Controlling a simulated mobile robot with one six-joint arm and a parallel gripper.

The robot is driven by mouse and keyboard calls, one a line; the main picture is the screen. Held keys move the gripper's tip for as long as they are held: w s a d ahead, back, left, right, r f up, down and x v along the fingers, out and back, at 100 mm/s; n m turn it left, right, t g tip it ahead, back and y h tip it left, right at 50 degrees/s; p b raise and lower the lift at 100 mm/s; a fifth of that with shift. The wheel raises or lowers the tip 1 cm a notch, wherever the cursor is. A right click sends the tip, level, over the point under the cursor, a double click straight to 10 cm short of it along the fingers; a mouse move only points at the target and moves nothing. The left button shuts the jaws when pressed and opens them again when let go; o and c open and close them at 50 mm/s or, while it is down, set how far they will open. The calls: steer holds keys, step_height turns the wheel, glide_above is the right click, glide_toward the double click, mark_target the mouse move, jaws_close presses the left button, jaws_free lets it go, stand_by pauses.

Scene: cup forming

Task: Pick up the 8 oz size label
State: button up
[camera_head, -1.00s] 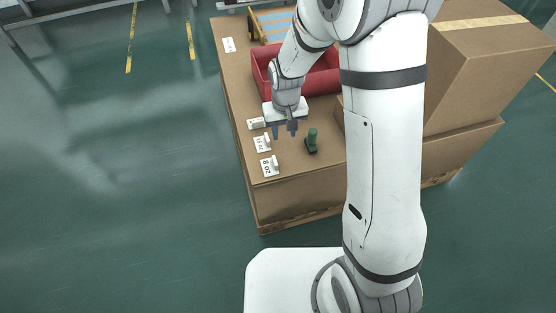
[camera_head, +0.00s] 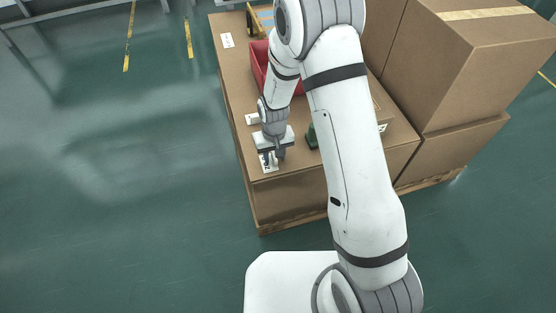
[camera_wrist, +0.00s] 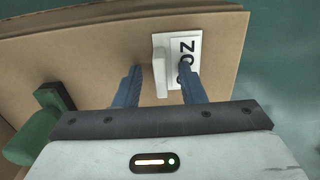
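The 8 oz size label is a white plate (camera_wrist: 188,48) with black lettering and a raised white grip block (camera_wrist: 160,70). It lies on the cardboard surface near its edge; in the wrist view "OZ" reads and the digit is hidden behind a finger. In the head view the label (camera_head: 269,168) shows partly below my gripper. My gripper (camera_wrist: 157,85) is open, with its two blue fingers apart and the grip block between them in the picture. Whether the fingers touch the label cannot be told.
A green-handled stamp (camera_wrist: 38,128) stands to one side in the wrist view. In the head view, another white label (camera_head: 253,118) lies farther back, a red bin (camera_head: 259,62) stands behind, and large cardboard boxes (camera_head: 470,70) stand at the right. Open floor lies left.

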jaws_close()
stand_by(0.3)
